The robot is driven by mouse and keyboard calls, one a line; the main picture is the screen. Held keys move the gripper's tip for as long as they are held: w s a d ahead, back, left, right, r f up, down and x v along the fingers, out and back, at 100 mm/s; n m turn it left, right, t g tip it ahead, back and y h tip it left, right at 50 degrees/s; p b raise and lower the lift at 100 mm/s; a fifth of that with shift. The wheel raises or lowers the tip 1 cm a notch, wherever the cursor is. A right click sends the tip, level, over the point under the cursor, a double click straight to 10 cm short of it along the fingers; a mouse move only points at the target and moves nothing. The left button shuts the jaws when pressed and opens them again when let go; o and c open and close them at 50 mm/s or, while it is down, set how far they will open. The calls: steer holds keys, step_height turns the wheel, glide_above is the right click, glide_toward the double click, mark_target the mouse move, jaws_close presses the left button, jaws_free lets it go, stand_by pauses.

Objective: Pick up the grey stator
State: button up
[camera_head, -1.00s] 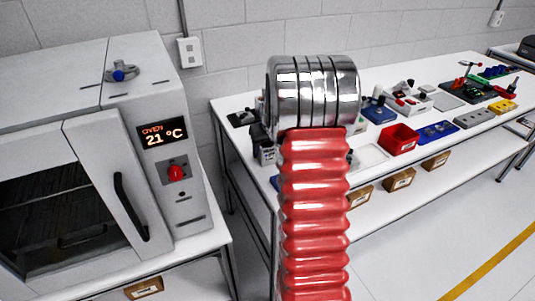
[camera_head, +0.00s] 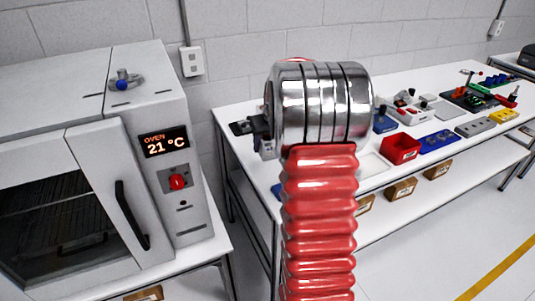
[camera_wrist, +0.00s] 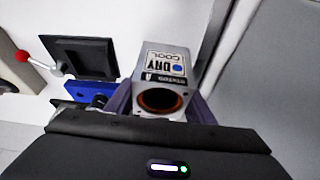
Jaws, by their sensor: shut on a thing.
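The grey stator (camera_wrist: 163,68) is a box-shaped block with a white label reading DRY COOL upside down and a round copper-coloured bore facing the wrist camera. My gripper (camera_wrist: 160,100) has its purple fingers on both sides of the block, shut on it. The fingertips are partly hidden by the block and the dark gripper body. In the head view my arm stands in front of the bench and hides most of the gripper.
A white bench (camera_head: 235,112) carries a red bin (camera_head: 400,148), a blue tray (camera_head: 438,141) and several other fixtures to the right. An oven (camera_head: 90,165) reading 21 °C stands at left. A dark square plate (camera_wrist: 82,57) on the bench lies left of the block in the wrist view.

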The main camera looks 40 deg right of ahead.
mark_target(266, 139)
steer(key=shift+r, duration=1.85)
